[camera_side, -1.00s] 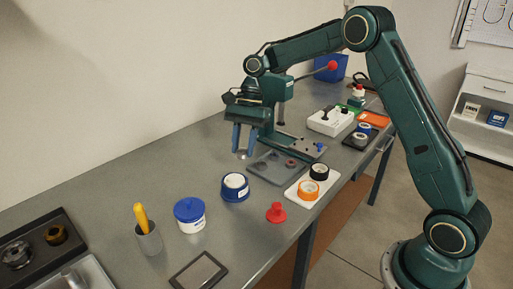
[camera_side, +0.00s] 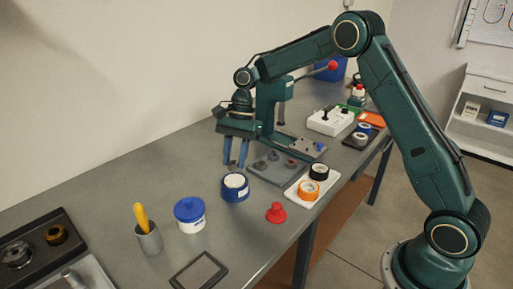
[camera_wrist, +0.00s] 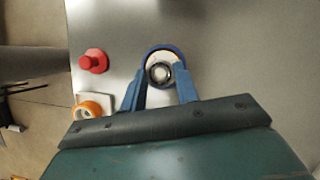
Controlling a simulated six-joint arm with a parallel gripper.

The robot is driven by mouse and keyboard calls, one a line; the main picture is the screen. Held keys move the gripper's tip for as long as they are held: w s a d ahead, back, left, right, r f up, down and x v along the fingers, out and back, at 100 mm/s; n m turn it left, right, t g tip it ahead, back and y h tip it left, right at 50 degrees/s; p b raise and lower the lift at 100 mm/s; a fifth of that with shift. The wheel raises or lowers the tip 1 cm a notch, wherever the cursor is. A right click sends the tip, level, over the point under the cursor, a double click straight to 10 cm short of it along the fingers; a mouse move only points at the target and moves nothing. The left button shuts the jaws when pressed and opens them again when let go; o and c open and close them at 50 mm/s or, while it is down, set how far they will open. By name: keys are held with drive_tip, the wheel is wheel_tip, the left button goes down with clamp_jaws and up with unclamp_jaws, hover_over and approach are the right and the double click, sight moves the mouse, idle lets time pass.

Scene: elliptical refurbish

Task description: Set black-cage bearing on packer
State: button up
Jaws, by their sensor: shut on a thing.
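My gripper (camera_wrist: 160,80) is shut on a small round bearing (camera_wrist: 160,72), seen between the fingertips in the wrist view as a bright metal ring with a dark band. The packer appears to be the round blue dish with a white inside (camera_wrist: 163,50); it stands upright on the bench. In the side view my gripper (camera_side: 236,164) is just above the packer (camera_side: 235,194), fingers pointing down. The bearing overlaps the packer's white middle in the wrist view. Whether it touches the packer I cannot tell; in the side view it is hardly visible.
A red knobbed piece (camera_side: 276,212) and a white tray (camera_side: 294,197) with an orange ring (camera_side: 308,190) and a black ring (camera_side: 319,172) stand to the right. A grey plate (camera_side: 265,175) lies behind.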

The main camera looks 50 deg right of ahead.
sight(235, 168)
drive_tip(key=shift+f, duration=1.4)
drive_tip(key=shift+f, duration=0.55)
idle(0.8)
drive_tip(key=o, duration=0.7)
drive_tip(key=v, duration=1.1)
drive_tip(key=shift+w, duration=0.1)
idle(0.8)
idle(0.4)
